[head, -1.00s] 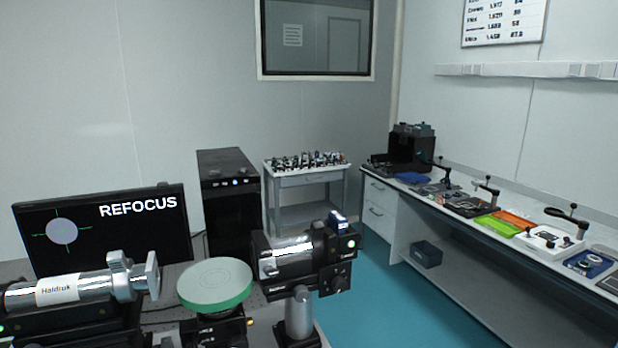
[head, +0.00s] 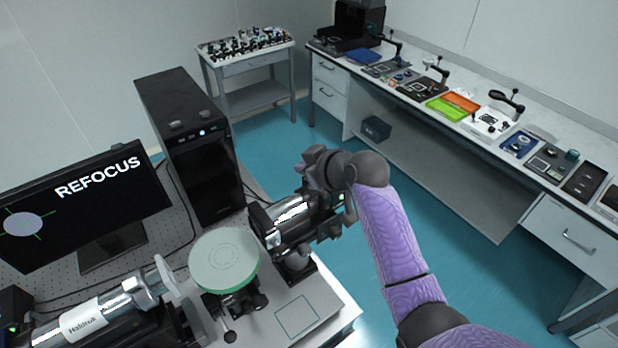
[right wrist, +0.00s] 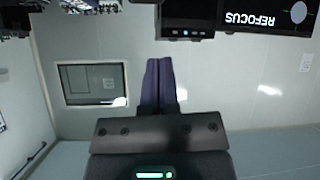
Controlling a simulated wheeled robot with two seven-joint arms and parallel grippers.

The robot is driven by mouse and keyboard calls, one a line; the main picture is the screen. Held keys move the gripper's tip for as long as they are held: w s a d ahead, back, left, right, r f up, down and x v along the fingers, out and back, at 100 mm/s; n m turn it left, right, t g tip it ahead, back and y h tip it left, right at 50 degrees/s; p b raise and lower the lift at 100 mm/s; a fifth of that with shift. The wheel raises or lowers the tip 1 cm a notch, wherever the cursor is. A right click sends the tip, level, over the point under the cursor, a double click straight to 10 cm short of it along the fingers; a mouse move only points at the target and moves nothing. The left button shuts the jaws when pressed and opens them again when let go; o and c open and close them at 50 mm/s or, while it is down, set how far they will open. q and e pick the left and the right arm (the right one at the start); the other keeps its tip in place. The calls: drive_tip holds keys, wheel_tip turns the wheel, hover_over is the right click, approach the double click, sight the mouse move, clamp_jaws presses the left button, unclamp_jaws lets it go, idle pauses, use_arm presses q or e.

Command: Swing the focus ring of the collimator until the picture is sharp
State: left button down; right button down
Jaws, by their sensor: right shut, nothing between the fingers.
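A silver tube labelled "Haldruk" (head: 85,321) lies at the lower left in the head view. A silver ring with flat upright tabs (head: 150,284) is at its right end. A black and silver optical unit (head: 294,222) stands right of the round green-topped stage (head: 224,260). I cannot tell which unit carries the focus ring. The monitor (head: 88,198) reads REFOCUS beside a pale disc with green lines. My right gripper (head: 303,168) is above and behind the black and silver unit, partly overlapping it. Its fingers (right wrist: 160,64) are together and empty in the right wrist view. My left gripper is out of view.
A black computer tower (head: 189,145) stands behind the optics. A trolley (head: 246,68) with small parts is at the back. A long bench (head: 405,91) with trays and instruments runs along the right. Blue floor (head: 365,250) lies open between bench and optical table.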

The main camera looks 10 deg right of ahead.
sight(306, 196)
drive_tip(key=x, duration=0.3)
drive_tip(key=shift+w+f, duration=0.1)
drive_tip(key=shift+f, duration=0.15)
drive_tip(key=shift+s+d+f+p, duration=0.3)
drive_tip(key=shift+s+d, duration=0.05)
drive_tip(key=shift+s, duration=0.15)
drive_tip(key=shift+s+d+f+p, duration=0.25)
drive_tip(key=shift+s+d+f, duration=0.05)
drive_tip(key=shift+s, duration=0.2)
drive_tip(key=shift+s+d+f, duration=0.2)
drive_tip(key=shift+s, duration=0.1)
drive_tip(key=shift+s+d+f, duration=0.1)
drive_tip(key=shift+f, duration=0.15)
